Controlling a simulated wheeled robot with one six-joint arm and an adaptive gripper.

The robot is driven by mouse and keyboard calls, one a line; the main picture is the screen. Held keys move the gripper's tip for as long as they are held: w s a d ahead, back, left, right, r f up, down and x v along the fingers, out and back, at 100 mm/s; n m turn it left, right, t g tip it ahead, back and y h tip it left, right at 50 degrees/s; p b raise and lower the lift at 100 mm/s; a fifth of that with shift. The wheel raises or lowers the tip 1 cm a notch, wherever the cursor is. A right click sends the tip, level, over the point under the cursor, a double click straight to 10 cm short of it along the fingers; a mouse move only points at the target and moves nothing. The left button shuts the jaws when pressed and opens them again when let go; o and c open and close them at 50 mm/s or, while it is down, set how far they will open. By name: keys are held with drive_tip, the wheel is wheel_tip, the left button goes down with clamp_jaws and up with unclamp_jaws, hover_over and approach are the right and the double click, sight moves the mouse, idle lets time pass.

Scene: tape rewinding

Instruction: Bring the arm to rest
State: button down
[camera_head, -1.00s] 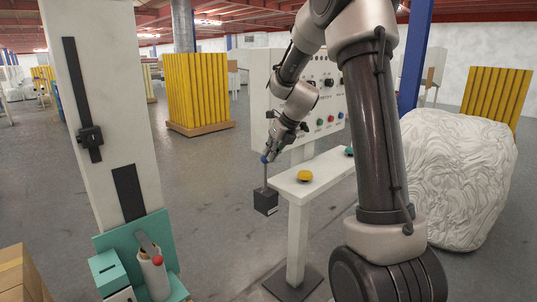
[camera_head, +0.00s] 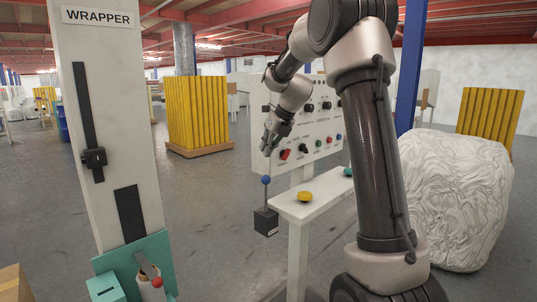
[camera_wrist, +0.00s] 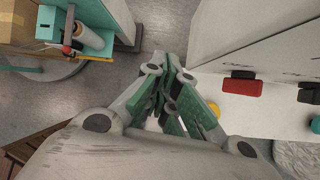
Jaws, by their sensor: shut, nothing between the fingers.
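My arm (camera_head: 372,150) stands on the right side of the head view, bent over so that its end hangs in front of the control panel. My gripper (camera_head: 266,149) is shut and empty. It is above and apart from the blue-knobbed lever (camera_head: 266,181) on its dark box. In the wrist view my gripper (camera_wrist: 170,88) shows its green-padded fingers close together, with bare floor beyond them. The control panel (camera_head: 317,145) has several knobs and buttons and is close behind the gripper.
A ledge (camera_head: 320,203) carries a yellow button (camera_head: 305,197) and a green one. The wrapper column (camera_head: 110,150) stands at left with a teal carriage and film roll (camera_head: 151,288). A white wrapped load (camera_head: 455,195) is at right. Open floor lies between column and panel.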

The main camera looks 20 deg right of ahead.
idle(0.4)
drive_tip(key=s+f+n+g, duration=0.2)
drive_tip(key=s+f+n, duration=0.3)
drive_tip(key=n, duration=0.7)
drive_tip(key=s+a+r+n+h, duration=0.1)
drive_tip(key=s+r+n, duration=0.1)
drive_tip(key=s+n, duration=0.9)
drive_tip(key=s+a+r+n+t+h, duration=0.1)
drive_tip(key=s+n, duration=0.9)
drive_tip(key=s, duration=1.4)
drive_tip(key=shift+s+r+n+h, duration=0.25)
drive_tip(key=shift+r+n+h, duration=0.15)
drive_tip(key=shift+r, duration=0.4)
